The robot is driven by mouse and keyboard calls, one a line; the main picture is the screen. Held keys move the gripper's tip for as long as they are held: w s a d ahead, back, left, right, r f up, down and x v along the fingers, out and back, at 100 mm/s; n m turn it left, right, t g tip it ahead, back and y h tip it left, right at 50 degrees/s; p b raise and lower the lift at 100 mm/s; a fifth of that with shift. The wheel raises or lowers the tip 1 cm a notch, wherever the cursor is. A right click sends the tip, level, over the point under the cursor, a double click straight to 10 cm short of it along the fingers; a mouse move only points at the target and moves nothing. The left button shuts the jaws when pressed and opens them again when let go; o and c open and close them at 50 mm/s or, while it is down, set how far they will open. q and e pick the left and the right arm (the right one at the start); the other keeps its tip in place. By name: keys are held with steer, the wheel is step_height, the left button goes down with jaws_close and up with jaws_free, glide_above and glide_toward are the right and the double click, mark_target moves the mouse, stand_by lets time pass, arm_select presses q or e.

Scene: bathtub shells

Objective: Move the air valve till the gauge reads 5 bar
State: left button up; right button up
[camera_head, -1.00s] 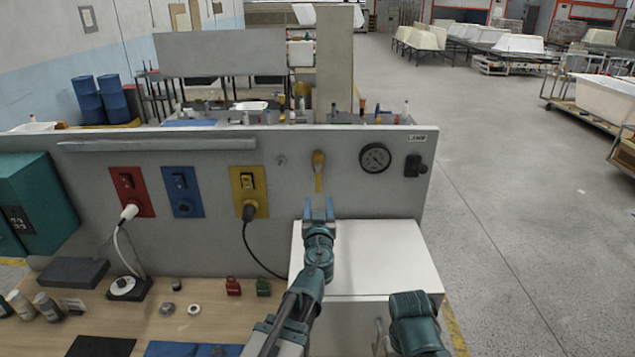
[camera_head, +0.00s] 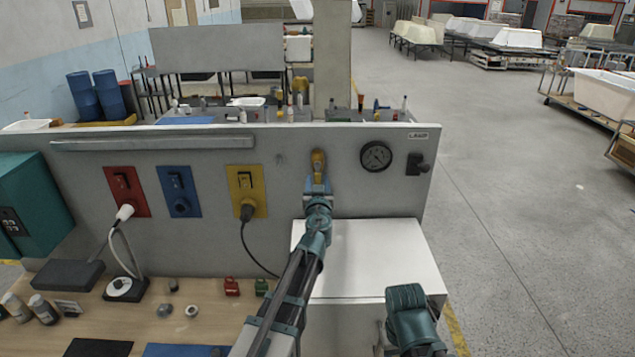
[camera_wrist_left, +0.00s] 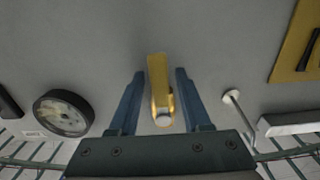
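The air valve is a yellow lever (camera_head: 318,161) on the grey panel. In the head view its upper part shows and my left gripper (camera_head: 318,184) covers its lower part. In the left wrist view the yellow lever (camera_wrist_left: 159,90) stands between the two blue fingers of my left gripper (camera_wrist_left: 159,85), with a gap on each side. These fingers are open. The round black gauge (camera_head: 376,156) is right of the valve. It also shows in the wrist view (camera_wrist_left: 63,113), where its reading is too small to tell. My right arm shows at the bottom, but its gripper fingers cannot be made out.
Red (camera_head: 127,191), blue (camera_head: 178,191) and yellow (camera_head: 247,190) switch plates are left of the valve. A black fitting (camera_head: 417,164) is right of the gauge. A white cabinet (camera_head: 385,250) stands below the valve. A black cable hangs from the yellow plate.

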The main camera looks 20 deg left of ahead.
arm_select(q)
jaws_close()
stand_by(1.2)
